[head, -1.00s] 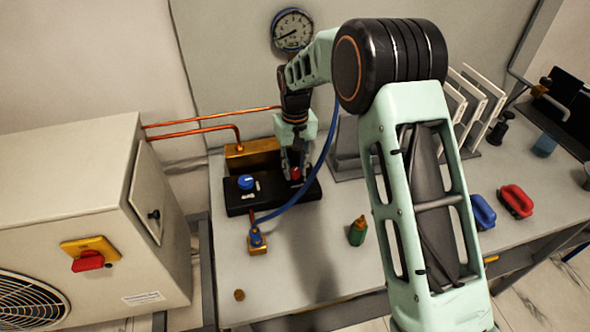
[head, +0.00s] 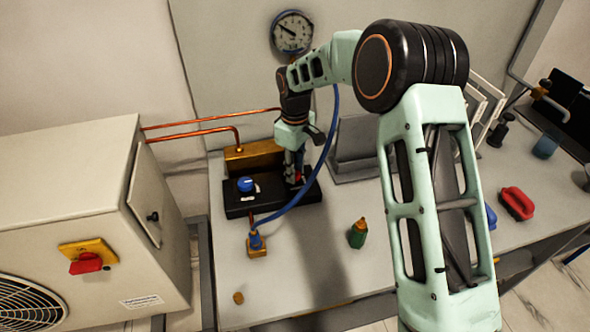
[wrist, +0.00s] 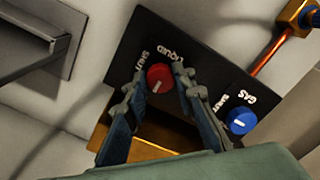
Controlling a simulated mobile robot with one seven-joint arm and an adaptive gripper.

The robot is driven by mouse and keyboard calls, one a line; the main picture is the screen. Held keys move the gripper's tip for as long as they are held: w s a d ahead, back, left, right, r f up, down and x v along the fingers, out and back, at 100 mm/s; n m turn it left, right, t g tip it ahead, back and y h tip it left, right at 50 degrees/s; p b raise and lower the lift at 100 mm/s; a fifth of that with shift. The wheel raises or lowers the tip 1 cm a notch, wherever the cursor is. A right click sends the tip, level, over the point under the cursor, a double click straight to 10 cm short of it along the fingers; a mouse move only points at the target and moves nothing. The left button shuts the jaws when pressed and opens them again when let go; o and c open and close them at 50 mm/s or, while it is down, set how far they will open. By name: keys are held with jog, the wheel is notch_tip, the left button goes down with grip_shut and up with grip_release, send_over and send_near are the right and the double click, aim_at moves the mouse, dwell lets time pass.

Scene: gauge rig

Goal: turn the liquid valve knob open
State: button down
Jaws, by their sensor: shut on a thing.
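The red liquid knob (wrist: 159,77) sits on a black manifold panel, beside the printed word LIQUID. A white mark on the knob points toward the lower left in the wrist view, below the word SHUT. My gripper (wrist: 157,82) is shut on the knob, one finger on each side. In the head view my gripper (head: 296,170) reaches down over the right end of the black manifold base (head: 240,208), and only a bit of the knob's red (head: 298,182) shows. The blue gas knob (head: 245,184) stands to the left, and also shows in the wrist view (wrist: 240,121).
A blue hose (head: 318,178) curves close beside my gripper. A brass block (head: 252,153) with copper pipes stands behind the manifold. A round gauge (head: 292,32) hangs above.

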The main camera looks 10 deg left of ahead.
dwell(0.5)
jog(key=c, duration=1.6)
grip_release()
notch_tip(320, 180, up, 12)
jog(key=shift+r, duration=0.1)
